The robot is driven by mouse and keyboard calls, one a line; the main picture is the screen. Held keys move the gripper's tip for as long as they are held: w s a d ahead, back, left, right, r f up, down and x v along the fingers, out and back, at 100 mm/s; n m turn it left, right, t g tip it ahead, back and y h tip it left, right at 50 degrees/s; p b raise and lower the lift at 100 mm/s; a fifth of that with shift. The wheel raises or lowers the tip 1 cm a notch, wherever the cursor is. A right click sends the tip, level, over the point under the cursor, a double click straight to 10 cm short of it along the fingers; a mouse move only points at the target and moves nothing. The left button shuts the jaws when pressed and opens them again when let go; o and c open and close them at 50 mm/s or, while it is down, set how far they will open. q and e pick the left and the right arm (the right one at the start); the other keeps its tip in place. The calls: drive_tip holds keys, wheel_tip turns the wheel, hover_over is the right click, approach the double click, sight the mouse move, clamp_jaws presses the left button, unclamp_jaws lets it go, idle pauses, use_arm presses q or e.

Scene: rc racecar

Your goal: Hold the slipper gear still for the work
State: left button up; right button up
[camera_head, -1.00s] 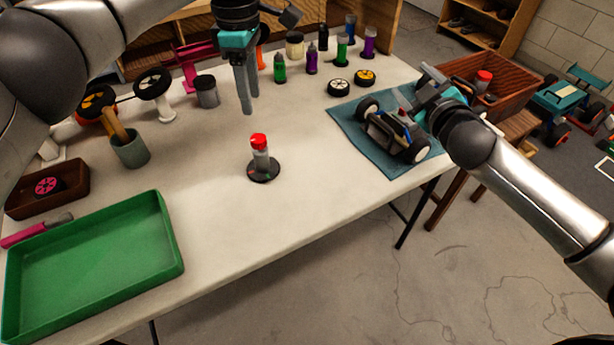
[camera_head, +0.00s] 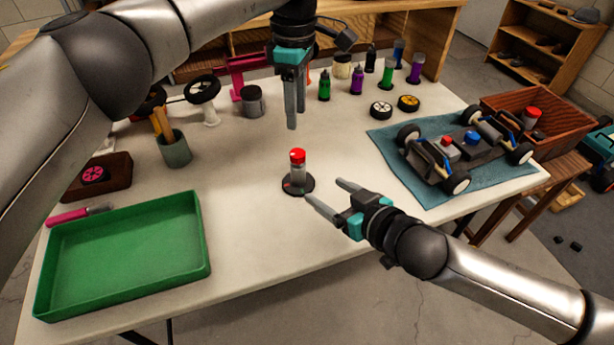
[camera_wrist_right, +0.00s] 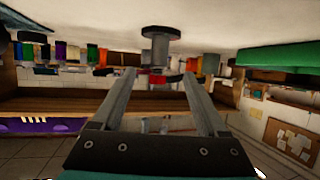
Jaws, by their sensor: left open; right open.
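A dark round disc (camera_head: 292,188) lies flat mid-table, with a short grey upright piece (camera_head: 298,171) and a red top (camera_head: 297,156). It looks like the slipper gear assembly; its teeth are too small to tell. My right gripper (camera_head: 324,190) is open and empty just to its right, fingers pointing at it, not around it. In the right wrist view, where the scene appears upside down, the disc (camera_wrist_right: 160,32) lies beyond the open fingertips (camera_wrist_right: 159,73). My left gripper (camera_head: 291,120) points down, open and empty, above the table behind the red top.
An RC car (camera_head: 459,153) rests on a blue mat (camera_head: 393,171) at right. A green tray (camera_head: 198,258) is at front left, with a brown box holding a pink wheel (camera_head: 93,174) behind it. Bottles and loose wheels line the back. The table around the disc is clear.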

sight(302, 176)
drive_tip(key=x, duration=1.2)
drive_tip(key=shift+w, duration=0.25)
drive_tip(key=shift+f, duration=0.1)
drive_tip(key=shift+c, duration=0.3)
clamp_jaws()
